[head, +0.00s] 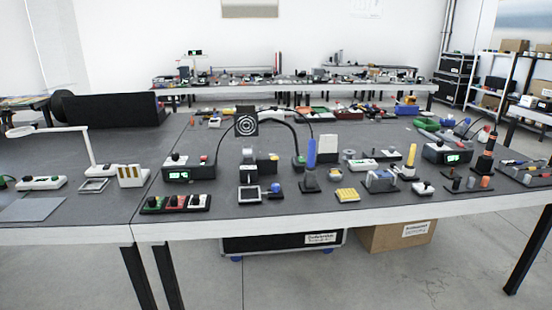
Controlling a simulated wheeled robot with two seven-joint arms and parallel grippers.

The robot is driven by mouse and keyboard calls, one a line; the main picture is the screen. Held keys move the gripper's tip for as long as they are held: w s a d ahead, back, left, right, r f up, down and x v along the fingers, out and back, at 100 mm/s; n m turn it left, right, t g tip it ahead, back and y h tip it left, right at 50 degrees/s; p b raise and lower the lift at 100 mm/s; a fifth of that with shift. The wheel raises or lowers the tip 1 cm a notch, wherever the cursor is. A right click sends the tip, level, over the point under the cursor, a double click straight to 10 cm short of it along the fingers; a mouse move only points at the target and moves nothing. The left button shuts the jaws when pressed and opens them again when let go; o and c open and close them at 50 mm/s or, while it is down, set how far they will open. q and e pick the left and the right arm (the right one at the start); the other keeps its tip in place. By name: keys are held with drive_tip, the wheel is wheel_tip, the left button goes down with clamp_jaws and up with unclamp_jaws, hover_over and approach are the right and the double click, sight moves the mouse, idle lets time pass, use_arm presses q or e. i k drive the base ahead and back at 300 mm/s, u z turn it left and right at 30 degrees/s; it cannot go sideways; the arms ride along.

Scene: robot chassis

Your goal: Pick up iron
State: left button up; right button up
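No part is plainly labelled as the iron. A tool with a yellow handle (411,155) stands upright further right in another holder. A black and orange upright tool (487,150) stands near the right end. Any of these may be the soldering iron; their tips are hidden in the holders. Neither of my grippers is in the head view.
The dark table (110,215) is crowded. Black boxes with green displays stand at left (189,174) and right (447,153). A red, green and black switch strip (176,203) and yellow block (347,195) lie in front. A white lamp (85,145) stands left. The floor in front is clear.

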sight(312, 154)
drive_tip(key=u, duration=0.75)
drive_tip(key=i, duration=1.5)
drive_tip(key=z, duration=0.7)
